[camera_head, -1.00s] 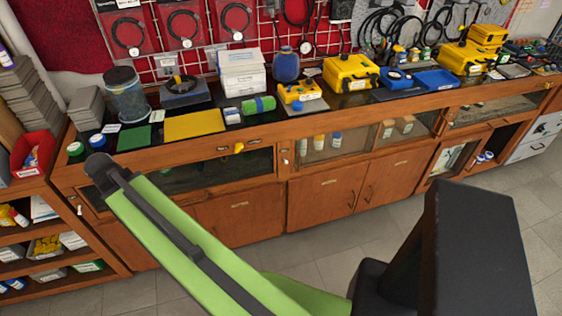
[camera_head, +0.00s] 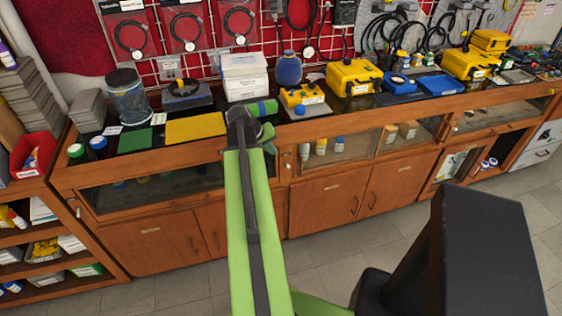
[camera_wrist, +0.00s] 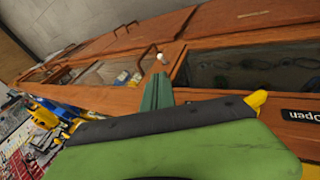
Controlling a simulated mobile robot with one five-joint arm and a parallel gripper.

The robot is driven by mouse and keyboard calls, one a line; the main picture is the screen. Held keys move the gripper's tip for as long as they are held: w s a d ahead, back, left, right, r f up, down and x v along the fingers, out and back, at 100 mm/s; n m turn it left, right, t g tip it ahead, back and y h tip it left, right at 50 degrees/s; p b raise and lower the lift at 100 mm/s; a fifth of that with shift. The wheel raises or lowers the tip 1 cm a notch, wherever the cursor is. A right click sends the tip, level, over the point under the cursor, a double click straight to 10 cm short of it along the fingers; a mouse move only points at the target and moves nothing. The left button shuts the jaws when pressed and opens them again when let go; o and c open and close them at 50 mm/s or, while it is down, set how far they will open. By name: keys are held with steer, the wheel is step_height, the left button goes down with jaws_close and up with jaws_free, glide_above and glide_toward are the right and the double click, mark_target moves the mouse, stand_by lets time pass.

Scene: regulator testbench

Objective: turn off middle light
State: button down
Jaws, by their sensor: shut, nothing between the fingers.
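A small white knob (camera_wrist: 162,58) sits on the wooden front of the bench, between two glass-fronted compartments, in the wrist view. It may be a light switch; I cannot tell its setting. My gripper (camera_wrist: 157,88) is shut and empty, its teal fingers pointing toward the knob; whether they touch it is unclear. In the head view my gripper (camera_head: 267,138) is at the bench's front edge, partly hidden by my arm. The middle glass compartment (camera_head: 352,150), with bottles and small boxes inside, looks brighter than the left one (camera_head: 150,190).
The bench top (camera_head: 280,128) holds yellow cases (camera_head: 353,78), a white box (camera_head: 245,75) and jars. The floor (camera_head: 330,262) in front is clear.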

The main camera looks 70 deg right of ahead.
mark_target(288, 166)
steer(key=b+x, duration=1.1)
steer(key=x, duration=0.3)
steer(key=shift+w+b, duration=0.15)
steer(key=shift+b, duration=0.25)
steer(key=shift+r, duration=0.1)
